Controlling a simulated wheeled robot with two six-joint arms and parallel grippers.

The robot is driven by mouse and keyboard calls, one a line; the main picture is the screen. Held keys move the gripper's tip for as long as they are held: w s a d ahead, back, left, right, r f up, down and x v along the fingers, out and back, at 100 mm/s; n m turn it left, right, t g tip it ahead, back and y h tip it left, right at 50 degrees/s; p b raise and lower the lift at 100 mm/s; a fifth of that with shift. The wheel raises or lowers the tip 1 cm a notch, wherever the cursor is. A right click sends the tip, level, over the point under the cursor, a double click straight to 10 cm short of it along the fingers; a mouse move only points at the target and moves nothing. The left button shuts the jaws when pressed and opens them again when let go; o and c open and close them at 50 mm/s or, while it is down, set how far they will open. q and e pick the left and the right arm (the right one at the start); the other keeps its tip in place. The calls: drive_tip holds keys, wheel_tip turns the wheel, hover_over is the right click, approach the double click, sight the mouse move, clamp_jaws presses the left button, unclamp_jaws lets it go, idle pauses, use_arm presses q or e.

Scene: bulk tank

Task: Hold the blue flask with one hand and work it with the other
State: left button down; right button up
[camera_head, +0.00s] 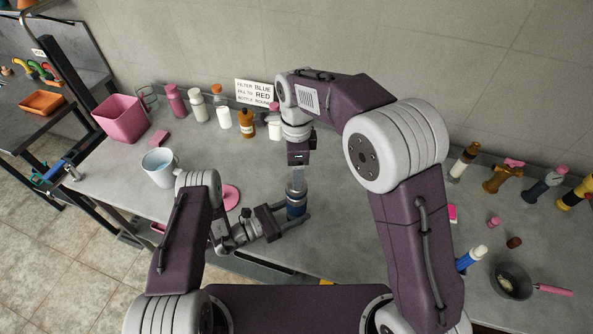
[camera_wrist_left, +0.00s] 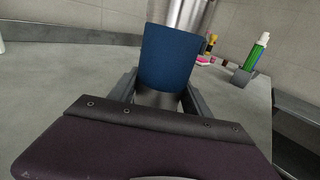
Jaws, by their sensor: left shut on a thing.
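The blue flask (camera_head: 295,208) stands upright near the front of the grey counter, with a silvery upper part. It also shows in the left wrist view (camera_wrist_left: 172,58), between the two dark fingers. My left gripper (camera_head: 291,222) is shut on the flask from the left, low on its body. My right gripper (camera_head: 298,178) points straight down from above at the flask's top. Its fingers overlap the top in the head view, so I cannot tell whether they grip it. The flask's top end is cut off in the left wrist view.
A white mug (camera_head: 159,168), a pink bin (camera_head: 119,118) and a pink disc (camera_head: 230,196) are at the left. Several bottles and a sign (camera_head: 254,93) line the wall. A pan (camera_head: 511,282) and a blue-and-white bottle (camera_head: 468,260) are at the right.

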hover_over(296, 205)
drive_tip(key=w, duration=0.3)
wheel_tip(296, 205, down, 8)
drive_tip(key=shift+r, duration=0.1)
drive_tip(key=c, duration=1.4)
drive_tip(key=n, duration=0.3)
drive_tip(key=shift+c, duration=0.2)
drive_tip(key=n, duration=0.9)
drive_tip(key=shift+n, duration=0.4)
drive_tip(key=n, duration=0.6)
drive_tip(key=shift+r, duration=0.1)
drive_tip(key=n, duration=0.3)
drive_tip(key=shift+n, duration=0.3)
drive_tip(key=n, duration=1.3)
drive_tip(key=shift+n, duration=0.4)
drive_tip(key=shift+r, duration=0.1)
